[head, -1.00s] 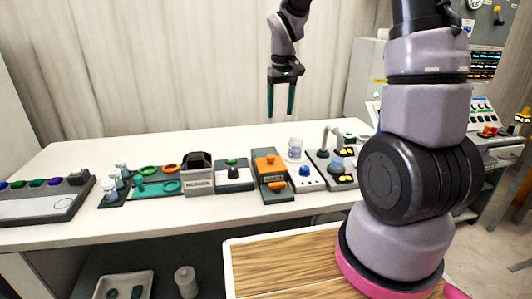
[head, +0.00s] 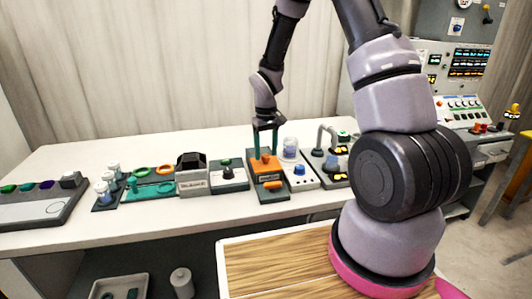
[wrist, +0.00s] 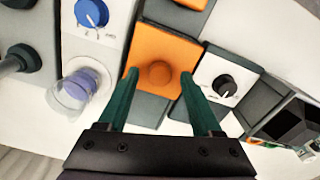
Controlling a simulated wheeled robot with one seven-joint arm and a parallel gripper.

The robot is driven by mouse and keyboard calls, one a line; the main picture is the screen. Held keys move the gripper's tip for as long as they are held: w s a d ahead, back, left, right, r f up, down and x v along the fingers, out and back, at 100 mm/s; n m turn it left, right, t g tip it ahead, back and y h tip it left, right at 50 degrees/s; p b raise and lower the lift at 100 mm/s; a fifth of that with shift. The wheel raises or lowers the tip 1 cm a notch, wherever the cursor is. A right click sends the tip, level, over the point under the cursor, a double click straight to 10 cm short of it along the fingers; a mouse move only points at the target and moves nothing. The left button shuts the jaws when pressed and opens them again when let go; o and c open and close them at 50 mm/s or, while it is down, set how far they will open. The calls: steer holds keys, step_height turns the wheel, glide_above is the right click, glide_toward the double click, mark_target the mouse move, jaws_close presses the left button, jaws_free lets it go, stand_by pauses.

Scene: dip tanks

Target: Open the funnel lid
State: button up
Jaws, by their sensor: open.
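The orange lid (head: 259,166) with a round knob lies on the back part of a dark grey unit on the bench. It looks shut and flat. In the wrist view the lid (wrist: 160,48) and its knob (wrist: 159,73) show from above. My gripper (head: 265,154) points down over the lid with its green fingers apart. In the wrist view the fingertips of my gripper (wrist: 159,77) stand on either side of the knob, with gaps between them and it. I cannot tell how far the tips are above the lid.
A white unit with a blue dial (head: 299,170) and a clear cup (head: 290,147) stands close on the right. A unit with a black knob (head: 228,171) stands on the left. The bench front (head: 190,212) is clear.

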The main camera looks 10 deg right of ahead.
steer(key=shift+f, duration=0.35)
jaws_close()
stand_by(1.2)
